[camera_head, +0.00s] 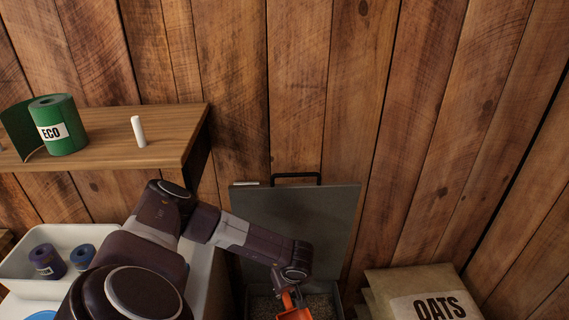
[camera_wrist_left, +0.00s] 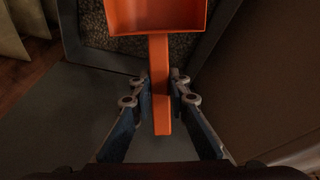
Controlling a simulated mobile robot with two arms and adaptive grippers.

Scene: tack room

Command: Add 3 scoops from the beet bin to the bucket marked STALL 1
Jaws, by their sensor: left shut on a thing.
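My left gripper (camera_wrist_left: 160,95) is shut on the handle of an orange scoop (camera_wrist_left: 157,18) in the left wrist view. The scoop's pan points away from the gripper, over dark grainy feed (camera_wrist_left: 113,47) in an open grey bin. In the head view the scoop (camera_head: 296,312) shows at the bottom edge, at the bin mouth, with my left gripper (camera_head: 287,292) above it. The bin's lid (camera_head: 300,218) stands open against the wall. Whether the pan holds feed is unclear. No bin label and no bucket marked STALL 1 are in view. My right gripper is not in view.
A paper sack marked OATS (camera_head: 432,300) stands right of the bin. A wooden shelf (camera_head: 100,150) at left bears a green roll marked ECO (camera_head: 62,137) and a white cylinder (camera_head: 138,131). A white tray (camera_head: 22,270) below holds two blue-purple rolls. The plank wall closes the back.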

